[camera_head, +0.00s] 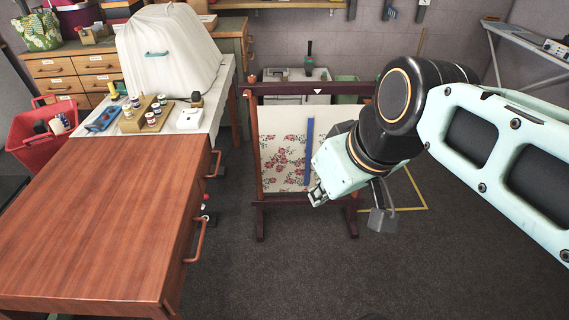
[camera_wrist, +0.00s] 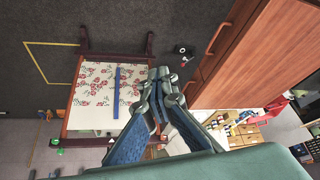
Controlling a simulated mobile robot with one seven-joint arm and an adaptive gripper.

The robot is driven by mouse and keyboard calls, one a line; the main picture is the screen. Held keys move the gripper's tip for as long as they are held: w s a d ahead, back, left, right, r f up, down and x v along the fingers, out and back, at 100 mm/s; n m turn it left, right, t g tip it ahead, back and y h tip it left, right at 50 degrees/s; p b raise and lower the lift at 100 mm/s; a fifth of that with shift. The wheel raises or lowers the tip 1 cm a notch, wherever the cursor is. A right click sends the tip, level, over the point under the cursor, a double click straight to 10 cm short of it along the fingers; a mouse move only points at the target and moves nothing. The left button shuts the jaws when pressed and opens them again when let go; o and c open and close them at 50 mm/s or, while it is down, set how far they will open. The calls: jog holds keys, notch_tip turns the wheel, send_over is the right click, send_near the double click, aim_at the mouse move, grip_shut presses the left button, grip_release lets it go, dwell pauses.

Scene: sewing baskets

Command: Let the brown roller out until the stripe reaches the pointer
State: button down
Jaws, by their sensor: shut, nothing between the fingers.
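A dark brown wooden stand (camera_head: 260,215) faces me in the head view, with a brown bar (camera_head: 290,88) across its top. I cannot tell whether this bar is the roller. A small white triangle (camera_head: 318,91), probably the pointer, sits on the bar. Below hangs a cream cloth (camera_head: 275,122) with red flowers lower down. A blue stripe (camera_head: 309,150) runs upright on it, its top below the bar. The cloth (camera_wrist: 95,112) and stripe (camera_wrist: 117,92) also show in the wrist view. My gripper (camera_head: 318,196) is shut and empty in front of the cloth's right part, which my arm hides.
A red-brown wooden table (camera_head: 90,230) with drawer handles fills the left. On a bench behind stand a white cover (camera_head: 172,55) and several small jars (camera_head: 150,117). A red basket (camera_head: 40,130) stands farther left.

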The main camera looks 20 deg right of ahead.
jog(key=shift+n, duration=0.3)
jog(key=shift+s+d+b, duration=0.15)
jog(key=shift+d, duration=0.9)
jog(key=shift+s+d+b, duration=0.15)
jog(key=shift+d, duration=0.9)
jog(key=c, duration=1.8)
grip_release()
notch_tip(320, 180, up, 6)
jog(key=p, duration=0.3)
jog(key=shift+p, duration=0.4)
